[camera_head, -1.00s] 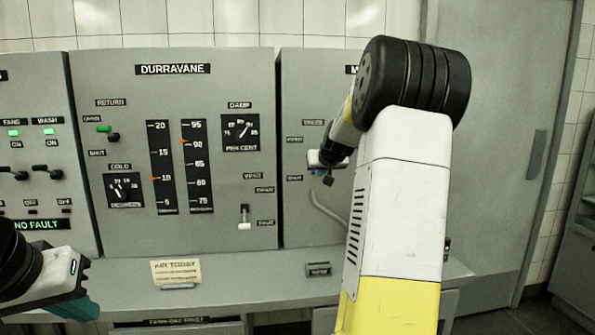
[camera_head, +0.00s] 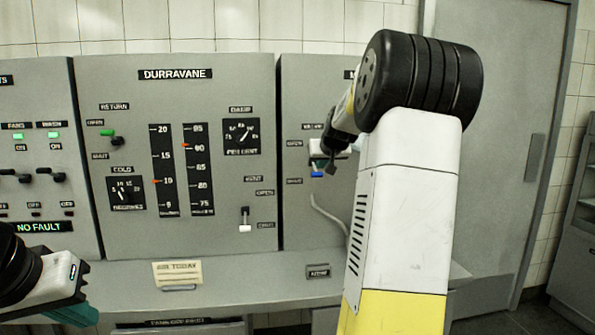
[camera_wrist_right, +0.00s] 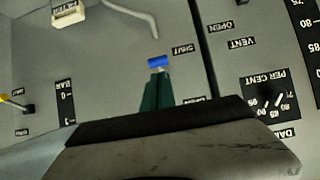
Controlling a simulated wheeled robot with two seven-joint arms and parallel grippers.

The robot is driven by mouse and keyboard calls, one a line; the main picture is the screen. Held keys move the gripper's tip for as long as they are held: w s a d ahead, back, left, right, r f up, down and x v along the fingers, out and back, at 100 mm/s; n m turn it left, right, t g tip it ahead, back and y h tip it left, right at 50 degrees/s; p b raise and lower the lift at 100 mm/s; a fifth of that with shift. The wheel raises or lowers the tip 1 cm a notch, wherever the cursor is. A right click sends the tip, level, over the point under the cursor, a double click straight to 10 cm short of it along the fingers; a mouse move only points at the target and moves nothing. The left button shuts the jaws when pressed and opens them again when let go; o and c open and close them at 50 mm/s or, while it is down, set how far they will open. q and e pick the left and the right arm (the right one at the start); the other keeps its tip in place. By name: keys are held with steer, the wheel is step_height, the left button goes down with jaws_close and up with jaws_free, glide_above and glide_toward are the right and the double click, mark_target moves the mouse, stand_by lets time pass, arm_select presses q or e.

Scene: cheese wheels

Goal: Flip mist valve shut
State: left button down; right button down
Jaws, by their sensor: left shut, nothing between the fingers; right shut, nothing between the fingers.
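The mist valve is on the right-hand panel, partly behind my right arm. Its blue handle (camera_head: 317,174) sits low, level with the lower label, under a pale body. In the right wrist view, which is upside down, the blue handle (camera_wrist_right: 155,62) lies beside the SHUT label (camera_wrist_right: 183,49). My right gripper (camera_wrist_right: 158,77) is shut and empty, its green fingertips right at the handle; whether they touch it is unclear. The head view mostly hides those fingers. My left gripper (camera_head: 77,315) is shut and empty at the lower left, away from the valve.
The Durravane panel (camera_head: 175,120) with dials, sliders and levers stands left of the valve. A vent lever (camera_head: 245,222) is nearby. A ledge (camera_head: 230,272) with a note card (camera_head: 177,272) runs below. A grey door (camera_head: 490,130) is at right.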

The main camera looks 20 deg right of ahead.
steer(key=s+a, duration=0.2)
steer(key=s, duration=0.7)
steer(key=shift+s+f, duration=0.2)
steer(key=shift+s, duration=0.2)
steer(key=shift+a, duration=0.1)
